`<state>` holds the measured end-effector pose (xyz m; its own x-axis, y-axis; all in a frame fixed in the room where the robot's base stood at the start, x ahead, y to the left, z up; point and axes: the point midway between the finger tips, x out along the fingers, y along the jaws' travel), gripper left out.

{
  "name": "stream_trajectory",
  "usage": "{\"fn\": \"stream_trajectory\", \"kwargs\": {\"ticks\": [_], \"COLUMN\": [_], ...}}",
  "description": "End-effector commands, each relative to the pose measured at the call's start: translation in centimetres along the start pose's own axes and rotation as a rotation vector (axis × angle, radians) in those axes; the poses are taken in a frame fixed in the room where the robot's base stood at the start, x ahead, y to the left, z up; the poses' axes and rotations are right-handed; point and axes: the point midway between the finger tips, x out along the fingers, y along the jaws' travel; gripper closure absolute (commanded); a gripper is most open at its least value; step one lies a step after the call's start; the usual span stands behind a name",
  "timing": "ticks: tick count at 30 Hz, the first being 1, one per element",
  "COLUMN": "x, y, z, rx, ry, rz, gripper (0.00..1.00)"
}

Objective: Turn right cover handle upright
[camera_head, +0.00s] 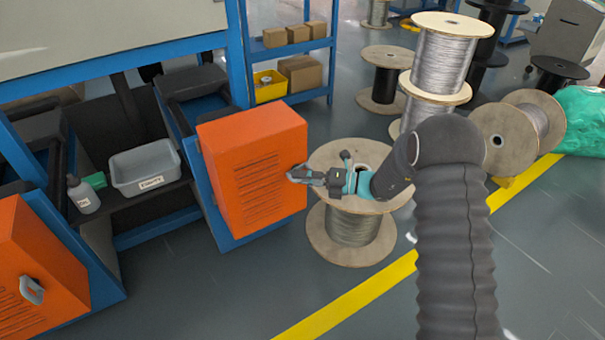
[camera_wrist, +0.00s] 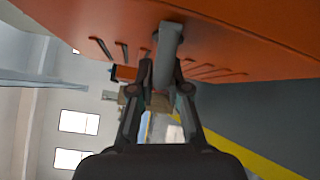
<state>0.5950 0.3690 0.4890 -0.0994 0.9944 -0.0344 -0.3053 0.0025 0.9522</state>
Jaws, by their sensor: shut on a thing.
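The right cover (camera_head: 252,168) is an orange box with rows of slots in its front. In the wrist view its orange face (camera_wrist: 250,30) fills the top. A grey bar handle (camera_wrist: 168,42) comes off that face and runs between my fingertips. My gripper (camera_head: 296,174) is at the right edge of the cover in the head view. In the wrist view my gripper (camera_wrist: 162,85) is shut on the handle. The handle is hard to make out in the head view, and its exact tilt cannot be told.
A left orange cover (camera_head: 40,255) with its own grey handle (camera_head: 32,290) stands at the lower left. A grey bin (camera_head: 145,168) and a spray bottle (camera_head: 84,196) sit between the covers. A cable spool (camera_head: 348,228) stands close behind my gripper. The floor in front is clear.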

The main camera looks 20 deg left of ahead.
Motion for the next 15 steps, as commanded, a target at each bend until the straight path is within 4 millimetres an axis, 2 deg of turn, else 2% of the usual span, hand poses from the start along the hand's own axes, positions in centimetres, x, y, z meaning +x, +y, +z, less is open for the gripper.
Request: {"fn": "stream_trajectory", "kwargs": {"ticks": [2,15], "x": [-0.01,-0.05], "y": [0.42,0.03], "z": [0.10,0.01], "rx": [-0.041,-0.280], "ry": [0.012,0.080], "rz": [-0.043,-0.285], "gripper": [1.00,1.00]}}
